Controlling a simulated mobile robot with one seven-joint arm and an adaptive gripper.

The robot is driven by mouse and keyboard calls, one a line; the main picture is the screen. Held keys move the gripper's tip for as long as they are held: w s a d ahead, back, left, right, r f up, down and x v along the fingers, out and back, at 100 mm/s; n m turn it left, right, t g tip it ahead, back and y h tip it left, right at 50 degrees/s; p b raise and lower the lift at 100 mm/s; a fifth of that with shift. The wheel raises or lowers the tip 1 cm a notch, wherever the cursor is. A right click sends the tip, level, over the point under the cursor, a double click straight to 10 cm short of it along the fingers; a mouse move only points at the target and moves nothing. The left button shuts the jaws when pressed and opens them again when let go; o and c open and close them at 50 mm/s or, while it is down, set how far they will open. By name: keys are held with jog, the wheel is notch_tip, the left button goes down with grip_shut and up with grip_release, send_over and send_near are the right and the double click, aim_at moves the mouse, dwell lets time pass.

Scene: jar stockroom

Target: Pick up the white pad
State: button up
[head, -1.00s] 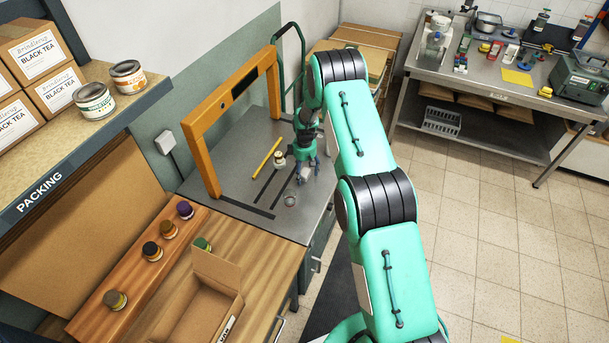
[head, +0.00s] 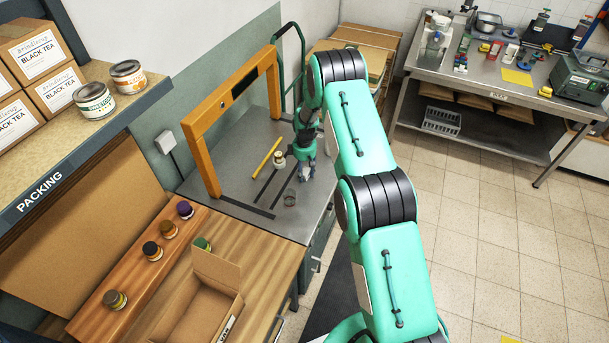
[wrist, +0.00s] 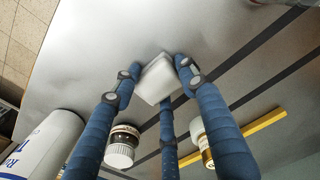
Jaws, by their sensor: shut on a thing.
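The white pad (wrist: 158,80) is a small pale block with rounded edges. In the wrist view it sits between the tips of my gripper's blue fingers (wrist: 160,76), which are shut on it. Whether it touches the steel top or is just above it I cannot tell. In the head view my gripper (head: 305,172) is low over the steel bench (head: 240,145), its fingers close together.
A white-lidded jar (wrist: 122,146), a gold-banded jar (wrist: 204,146), a yellow bar (wrist: 250,135) and a large white container (wrist: 48,148) are near the fingers. An orange arch (head: 200,158) stands left on the bench. Dark stripes mark the steel top.

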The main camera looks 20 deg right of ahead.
aim_at(305, 171)
jog(key=shift+r, duration=0.15)
jog(key=shift+r, duration=1.05)
jog(key=shift+w+r, duration=0.1)
jog(key=shift+r, duration=0.5)
jog(key=s+a, duration=0.1)
jog(key=s, duration=0.4)
jog(key=s+r, duration=0.1)
jog(key=s, duration=0.4)
jog(key=s+a+b, duration=0.1)
jog(key=s, duration=0.5)
jog(key=shift+a+r, duration=0.2)
jog(key=shift+a, duration=0.1)
